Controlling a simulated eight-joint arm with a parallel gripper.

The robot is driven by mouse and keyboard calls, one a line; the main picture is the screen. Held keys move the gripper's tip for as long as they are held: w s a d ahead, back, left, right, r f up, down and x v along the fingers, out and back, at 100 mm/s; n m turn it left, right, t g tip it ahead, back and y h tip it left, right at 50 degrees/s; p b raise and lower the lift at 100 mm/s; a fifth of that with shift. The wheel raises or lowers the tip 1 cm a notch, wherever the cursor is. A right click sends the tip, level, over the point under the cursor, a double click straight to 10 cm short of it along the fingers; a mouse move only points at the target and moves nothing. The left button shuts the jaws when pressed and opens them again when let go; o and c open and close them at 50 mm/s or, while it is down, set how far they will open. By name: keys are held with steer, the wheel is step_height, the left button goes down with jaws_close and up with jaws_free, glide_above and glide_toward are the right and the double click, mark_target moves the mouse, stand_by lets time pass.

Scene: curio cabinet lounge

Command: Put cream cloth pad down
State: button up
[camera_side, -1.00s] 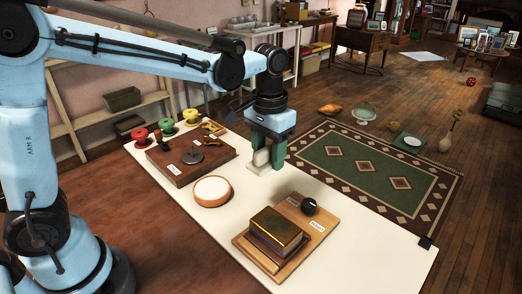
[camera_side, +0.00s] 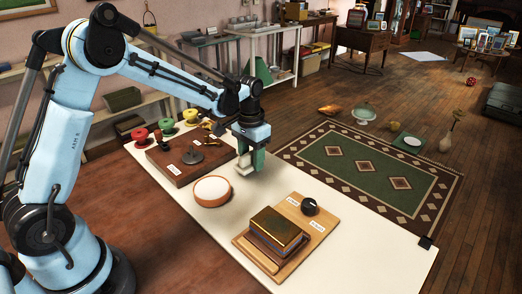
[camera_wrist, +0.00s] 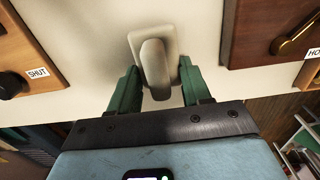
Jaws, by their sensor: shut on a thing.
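The cream cloth pad (camera_wrist: 154,62) has a flat base and a raised, rounded grip. In the wrist view it stands between the two green fingers of my gripper (camera_wrist: 158,92). In the side view my gripper (camera_side: 250,165) points down over the white table (camera_side: 345,222), with the pad (camera_side: 243,166) at its fingertips, partly hidden by a finger. My gripper is shut on the pad's raised part. The base is close to the table top; I cannot tell whether it touches.
A round dish with a pale top (camera_side: 212,190) stands just in front of the pad. A dark wooden board (camera_side: 190,158) lies to the left. A wooden base with a dark knob (camera_side: 309,206) and a brass-topped box (camera_side: 276,229) is at front right. Bare table lies between.

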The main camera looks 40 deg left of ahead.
mark_target(251, 152)
steer(key=shift+f, duration=0.75)
steer(key=shift+f, duration=0.35)
steer(key=shift+f, duration=0.25)
steer(key=o, duration=1.1)
step_height(251, 152, up, 12)
steer(key=shift+r, duration=0.2)
steer(key=shift+s+r, duration=0.1)
steer(key=shift+r, duration=0.35)
steer(key=s+d+t, duration=0.4)
steer(key=s+t, duration=0.3)
steer(key=s, duration=0.9)
steer(key=shift+r, duration=0.15)
